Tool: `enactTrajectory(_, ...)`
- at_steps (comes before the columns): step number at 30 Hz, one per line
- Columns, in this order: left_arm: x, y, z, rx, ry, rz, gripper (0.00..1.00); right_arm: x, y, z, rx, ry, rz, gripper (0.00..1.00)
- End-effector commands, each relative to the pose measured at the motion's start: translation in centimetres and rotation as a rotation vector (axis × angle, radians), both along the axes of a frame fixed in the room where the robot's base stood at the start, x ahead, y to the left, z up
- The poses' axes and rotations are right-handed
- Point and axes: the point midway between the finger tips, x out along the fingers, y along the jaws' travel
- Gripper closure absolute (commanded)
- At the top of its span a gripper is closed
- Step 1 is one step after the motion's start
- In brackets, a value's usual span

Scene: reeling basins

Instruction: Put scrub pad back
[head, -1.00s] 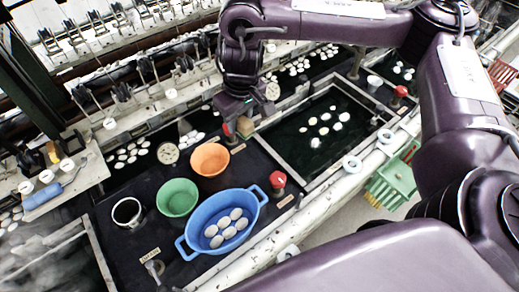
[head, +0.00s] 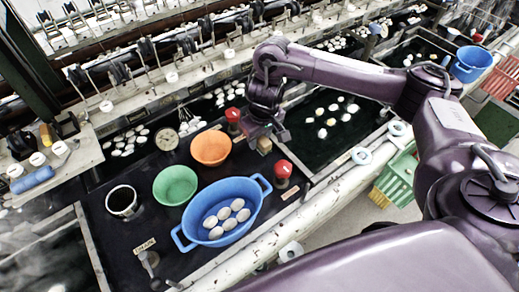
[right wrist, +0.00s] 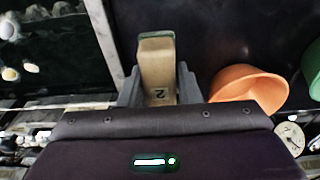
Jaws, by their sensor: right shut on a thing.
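The scrub pad (right wrist: 157,66) is a tan block with a green end, marked with a dark letter. It shows in the right wrist view between the two fingers of my right gripper (right wrist: 159,88), which is shut on it. In the head view the pad (head: 264,146) hangs under my right gripper (head: 262,137), right of the orange bowl (head: 211,147), between two red-topped fixtures. I cannot tell whether it touches the dark counter (head: 235,168). My left gripper is not in view.
A blue two-handled basin (head: 249,188) with several pale cocoons, a green bowl (head: 175,185) and a dark-filled cup (head: 122,201) stand near. The near red knob (head: 283,169) is close to the pad. Water basins with cocoons (head: 321,133) lie beyond.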

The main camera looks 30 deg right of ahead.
Motion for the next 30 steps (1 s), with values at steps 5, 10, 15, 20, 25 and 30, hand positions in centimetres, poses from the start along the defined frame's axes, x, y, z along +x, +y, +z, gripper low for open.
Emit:
enactTrajectory(5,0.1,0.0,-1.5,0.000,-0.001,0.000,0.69,-0.1,0.1,-2.8,0.002,0.004,-0.001,0.88)
enactTrajectory(10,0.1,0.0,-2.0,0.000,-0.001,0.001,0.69,0.0,0.0,-3.9,0.001,0.001,-0.002,0.88)
enactTrajectory(15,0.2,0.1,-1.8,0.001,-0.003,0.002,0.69,0.0,0.0,-3.8,0.001,0.000,-0.001,0.88)
enactTrajectory(20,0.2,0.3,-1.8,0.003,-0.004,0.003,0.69,0.0,0.0,-4.0,0.001,0.001,-0.001,0.88)
enactTrajectory(25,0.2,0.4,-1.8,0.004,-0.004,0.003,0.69,0.0,0.0,-4.1,0.001,0.001,-0.001,0.53)
enactTrajectory(30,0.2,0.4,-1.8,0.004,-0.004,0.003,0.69,0.0,0.0,-4.1,0.001,0.001,-0.001,0.48)
